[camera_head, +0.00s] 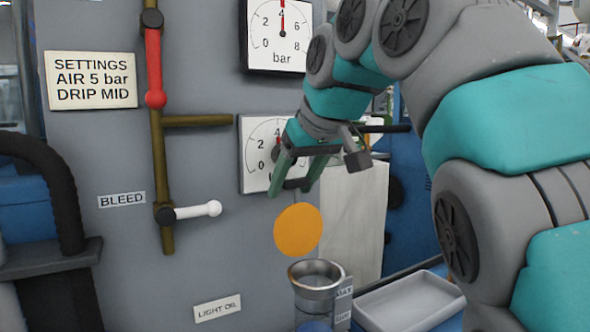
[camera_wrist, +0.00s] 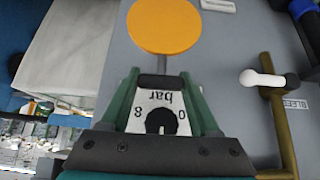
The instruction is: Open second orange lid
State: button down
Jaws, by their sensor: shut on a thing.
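One orange lid (camera_head: 297,231) shows as a flat round disc, face-on and standing up, in front of the grey panel. It also shows in the wrist view (camera_wrist: 165,25), where a short grey stem joins it to a dark piece (camera_wrist: 160,81) between my fingertips. My gripper (camera_head: 291,186) has its green fingers shut on this dark piece, in front of the lower gauge. Below and slightly right of the lid is a cup with a metal rim (camera_head: 316,273); lid and rim look apart. Its mouth is uncovered. A hinge cannot be made out.
The upper gauge (camera_head: 280,45) and partly hidden lower gauge (camera_head: 256,150) are on the panel. Left are a red lever (camera_head: 154,65) and a white lever (camera_head: 197,210) on brown pipes. A grey tray (camera_head: 409,303) lies right of the cup.

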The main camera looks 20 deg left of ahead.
jog(key=shift+f, duration=0.2)
jog(key=shift+c, duration=0.6)
grip_release()
jog(key=shift+r, duration=0.1)
jog(key=shift+r, duration=0.1)
